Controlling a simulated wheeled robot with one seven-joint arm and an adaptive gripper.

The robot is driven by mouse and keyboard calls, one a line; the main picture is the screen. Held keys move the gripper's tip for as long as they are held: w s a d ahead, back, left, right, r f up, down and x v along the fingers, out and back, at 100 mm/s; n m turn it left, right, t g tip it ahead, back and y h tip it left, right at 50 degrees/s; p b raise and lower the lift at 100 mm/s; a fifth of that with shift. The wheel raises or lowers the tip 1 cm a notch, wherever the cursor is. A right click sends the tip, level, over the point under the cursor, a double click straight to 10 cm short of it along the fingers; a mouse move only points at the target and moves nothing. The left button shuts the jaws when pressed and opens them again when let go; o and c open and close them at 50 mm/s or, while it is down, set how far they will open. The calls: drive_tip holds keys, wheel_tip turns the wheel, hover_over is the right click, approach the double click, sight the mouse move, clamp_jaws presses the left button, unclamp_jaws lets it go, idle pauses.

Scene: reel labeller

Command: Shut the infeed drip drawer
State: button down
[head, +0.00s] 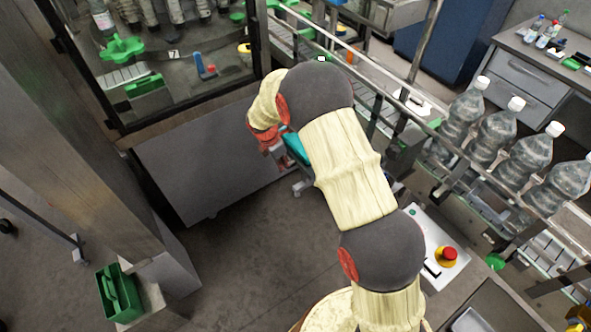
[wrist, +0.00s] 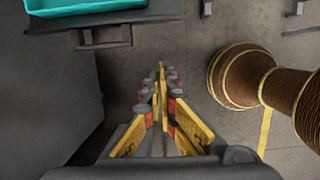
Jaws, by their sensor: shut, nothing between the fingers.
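The drip drawer has a teal tray (head: 296,148), partly hidden behind my arm in the head view. In the wrist view the teal tray (wrist: 85,6) shows at the top left, cut off by the frame edge, with a dark front and handle bracket (wrist: 105,38) below it. The teal inside is exposed, so the drawer stands at least partly out; how far is not clear. My gripper (wrist: 162,72) is shut and empty. In the wrist view its tips lie below and to the right of the handle bracket, with a visible gap.
A grey cabinet panel (head: 205,160) stands left of the drawer. The conveyor with large clear bottles (head: 508,128) runs along the right. A control box with a red button (head: 447,254) is near my arm. Open floor (head: 240,255) lies in front.

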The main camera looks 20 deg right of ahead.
drive_tip(key=w+d+f, duration=0.2)
drive_tip(key=d+f, duration=0.4)
drive_tip(key=f, duration=0.3)
drive_tip(key=shift+f, duration=0.4)
drive_tip(key=shift+d, duration=0.2)
drive_tip(key=w+d, duration=0.3)
drive_tip(key=d, duration=0.7)
drive_tip(key=w+d, duration=0.3)
drive_tip(key=d, duration=0.7)
drive_tip(key=shift+w, duration=0.3)
drive_tip(key=shift+d+r, duration=0.1)
